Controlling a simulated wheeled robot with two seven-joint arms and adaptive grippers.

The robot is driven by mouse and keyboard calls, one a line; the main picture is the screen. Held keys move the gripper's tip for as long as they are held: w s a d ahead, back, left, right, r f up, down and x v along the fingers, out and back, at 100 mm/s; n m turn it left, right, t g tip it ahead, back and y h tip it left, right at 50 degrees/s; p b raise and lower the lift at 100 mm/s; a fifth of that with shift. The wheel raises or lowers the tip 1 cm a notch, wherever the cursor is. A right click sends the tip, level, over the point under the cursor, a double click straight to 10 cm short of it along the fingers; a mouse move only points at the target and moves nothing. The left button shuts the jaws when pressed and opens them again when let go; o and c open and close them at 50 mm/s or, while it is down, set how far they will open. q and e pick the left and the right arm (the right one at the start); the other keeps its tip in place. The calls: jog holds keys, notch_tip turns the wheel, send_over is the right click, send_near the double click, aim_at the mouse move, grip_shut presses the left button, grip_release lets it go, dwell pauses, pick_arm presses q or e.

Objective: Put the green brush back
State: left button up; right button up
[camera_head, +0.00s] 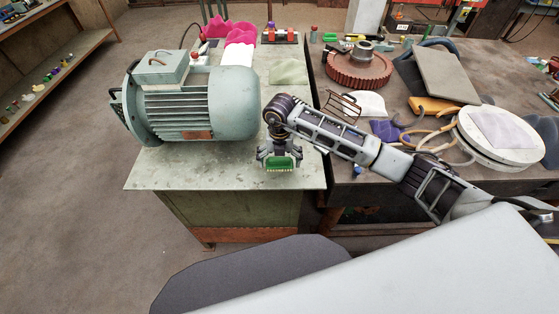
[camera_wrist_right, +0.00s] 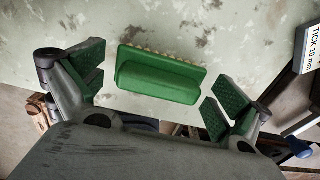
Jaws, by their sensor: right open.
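The green brush (camera_wrist_right: 158,75) lies on the pale, worn bench top (camera_wrist_right: 240,20), close to its front edge. In the right wrist view it sits between and just beyond the two green-padded fingers of my right gripper (camera_wrist_right: 152,90), with a gap on either side. The gripper is open. In the head view my right gripper (camera_head: 280,163) points down over the front right part of the bench. The brush (camera_head: 281,168) shows there partly, mostly covered by the gripper. My left gripper is not in either view.
A large grey-green motor (camera_head: 190,105) stands on the bench to the left. Pink gloves (camera_head: 240,35) lie behind it. The darker table (camera_head: 345,195) at right holds a red gear wheel (camera_head: 358,68), a round white lid (camera_head: 500,135) and bags. The bench's front left is clear.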

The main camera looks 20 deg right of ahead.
aim_at(279, 159)
notch_tip(279, 159, up, 12)
jog(key=b, duration=0.1)
jog(key=shift+b, duration=0.4)
jog(key=shift+a, duration=0.1)
dwell(0.7)
